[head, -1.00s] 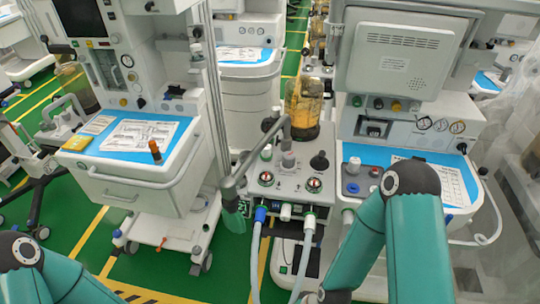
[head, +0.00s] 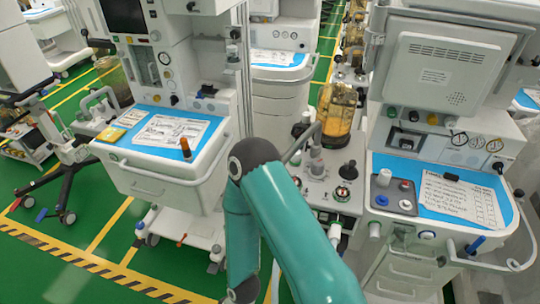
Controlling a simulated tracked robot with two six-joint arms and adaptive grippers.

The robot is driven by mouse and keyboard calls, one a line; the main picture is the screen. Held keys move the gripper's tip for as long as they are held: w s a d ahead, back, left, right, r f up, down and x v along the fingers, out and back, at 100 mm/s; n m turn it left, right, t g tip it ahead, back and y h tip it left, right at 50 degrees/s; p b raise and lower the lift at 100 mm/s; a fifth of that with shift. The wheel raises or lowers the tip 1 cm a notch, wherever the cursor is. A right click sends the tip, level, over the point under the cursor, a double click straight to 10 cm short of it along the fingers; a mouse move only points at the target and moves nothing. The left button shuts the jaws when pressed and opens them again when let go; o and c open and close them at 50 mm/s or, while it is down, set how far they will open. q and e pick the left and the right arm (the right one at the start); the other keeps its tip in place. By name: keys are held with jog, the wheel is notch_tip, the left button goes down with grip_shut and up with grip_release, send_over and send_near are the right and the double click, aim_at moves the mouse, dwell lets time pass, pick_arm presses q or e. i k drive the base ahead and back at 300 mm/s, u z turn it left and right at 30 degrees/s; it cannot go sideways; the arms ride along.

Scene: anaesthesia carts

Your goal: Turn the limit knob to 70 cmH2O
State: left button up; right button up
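The absorber block (head: 318,190) stands in the middle, beside the right-hand cart. A pale grey upright knob (head: 316,167) and a black knob (head: 349,169) sit on its top. Either could be the limit knob; no cmH2O scale or setting is readable at this size. One of my teal arms, apparently the right, rises from the bottom edge and bends at its elbow left of the block. Its forearm drops out of the picture and hides the block's left side. The other arm is out of view. Neither gripper shows in the head view.
A left cart (head: 160,188) has papers and an orange-capped bottle (head: 186,149) on its blue top. A right cart (head: 450,205) has a blue top and a protruding curved rail (head: 515,262). Hoses hang below the block.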

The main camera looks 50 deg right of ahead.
aim_at(317, 167)
jog(key=u, duration=0.1)
jog(key=k, duration=1.65)
jog(key=z, duration=0.6)
jog(key=i, duration=0.85)
jog(key=z, duration=0.05)
